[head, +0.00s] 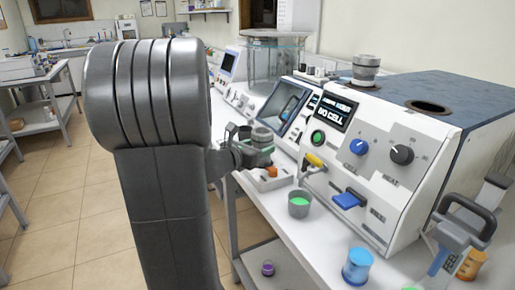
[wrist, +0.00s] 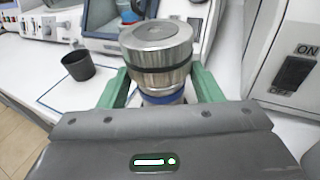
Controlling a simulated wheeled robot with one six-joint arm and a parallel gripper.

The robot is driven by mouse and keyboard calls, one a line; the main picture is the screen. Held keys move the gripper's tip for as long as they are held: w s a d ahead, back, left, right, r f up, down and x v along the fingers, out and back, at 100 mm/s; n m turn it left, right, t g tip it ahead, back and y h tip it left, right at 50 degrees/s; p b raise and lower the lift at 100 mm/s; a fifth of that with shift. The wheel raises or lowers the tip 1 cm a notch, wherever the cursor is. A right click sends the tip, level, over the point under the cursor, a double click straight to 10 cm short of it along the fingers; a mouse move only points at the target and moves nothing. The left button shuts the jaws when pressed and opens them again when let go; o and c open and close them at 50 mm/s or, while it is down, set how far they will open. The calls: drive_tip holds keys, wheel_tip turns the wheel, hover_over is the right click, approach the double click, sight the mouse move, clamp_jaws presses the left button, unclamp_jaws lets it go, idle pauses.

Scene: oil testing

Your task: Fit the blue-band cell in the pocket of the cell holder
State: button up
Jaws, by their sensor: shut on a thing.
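A metal cell (wrist: 157,48) with a dark ring and a blue band (wrist: 163,97) low on its body stands between the green fingers of my gripper (wrist: 160,92) in the wrist view. The fingers are shut on it, and it looks upright. In the head view the cell (head: 262,134) and my gripper (head: 245,155) are left of the white tester (head: 375,160), above the bench's left edge. The tester's screen (head: 334,112) reads "NO CELL". A round, brown-rimmed opening (head: 428,106) is in its dark top. I cannot tell whether this is the holder's pocket.
Another metal cylinder (head: 366,70) stands on the tester's top. A dark cup (wrist: 77,65) stands left of my gripper in the wrist view.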

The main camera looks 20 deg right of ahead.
drive_tip(key=shift+f, duration=0.1)
drive_tip(key=shift+f+b, duration=0.65)
drive_tip(key=shift+b, duration=0.45)
drive_tip(key=o, duration=1.2)
drive_tip(key=shift+s+a, duration=0.1)
drive_tip(key=shift+a, duration=0.05)
drive_tip(key=v, duration=1.3)
drive_tip(key=shift+s+a, duration=0.15)
drive_tip(key=shift+a, duration=0.05)
drive_tip(key=shift+d, duration=0.1)
